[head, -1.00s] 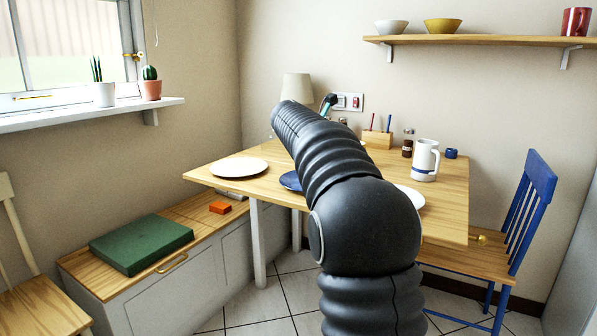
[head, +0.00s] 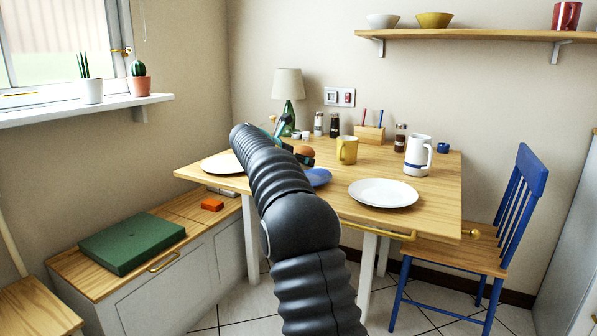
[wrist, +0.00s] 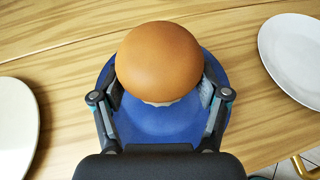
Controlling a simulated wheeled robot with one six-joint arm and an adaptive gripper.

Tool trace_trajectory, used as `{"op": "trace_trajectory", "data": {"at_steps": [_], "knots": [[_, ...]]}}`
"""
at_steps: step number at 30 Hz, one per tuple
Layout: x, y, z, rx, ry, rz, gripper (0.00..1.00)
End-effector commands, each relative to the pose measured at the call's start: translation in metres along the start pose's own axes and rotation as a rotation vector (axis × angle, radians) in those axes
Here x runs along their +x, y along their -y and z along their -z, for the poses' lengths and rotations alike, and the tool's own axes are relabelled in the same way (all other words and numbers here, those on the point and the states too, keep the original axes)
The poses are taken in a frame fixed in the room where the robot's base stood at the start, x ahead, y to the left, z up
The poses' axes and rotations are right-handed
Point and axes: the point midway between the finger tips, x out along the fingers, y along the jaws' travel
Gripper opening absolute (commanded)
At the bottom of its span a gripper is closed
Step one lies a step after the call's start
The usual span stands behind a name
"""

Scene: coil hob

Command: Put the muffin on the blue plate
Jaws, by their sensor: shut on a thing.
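The muffin (wrist: 158,62) has a smooth brown top and a pale base. In the wrist view it is between the two fingers of my gripper (wrist: 160,97), which is shut on it. The blue plate (wrist: 160,125) lies directly behind the muffin in that view; whether the muffin touches it, I cannot tell. In the head view the muffin (head: 304,151) shows just past the end of my arm, and the blue plate (head: 318,177) is partly hidden by the arm.
A white plate (head: 384,193) lies right of the blue one, and another plate (head: 222,163) left. A yellow mug (head: 347,150), a white jug (head: 418,156) and a lamp (head: 288,95) stand farther back on the wooden table (head: 440,200).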

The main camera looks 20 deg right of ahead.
Motion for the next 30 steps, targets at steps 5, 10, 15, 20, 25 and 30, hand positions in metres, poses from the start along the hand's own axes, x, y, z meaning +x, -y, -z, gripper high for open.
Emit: {"op": "trace_trajectory", "data": {"at_steps": [5, 10, 15, 20, 25, 30], "knots": [[0.013, 0.0, 0.025, -0.002, -0.001, 0.001, 0.38], [0.015, 0.0, 0.03, 0.0, 0.0, 0.0, 0.38], [0.015, 0.0, 0.03, 0.0, 0.0, 0.0, 0.38], [0.017, 0.001, 0.034, -0.001, -0.001, 0.001, 0.38], [0.017, 0.001, 0.034, -0.001, -0.001, 0.0, 1.0], [0.017, 0.001, 0.034, -0.001, -0.001, 0.0, 1.0]]}}
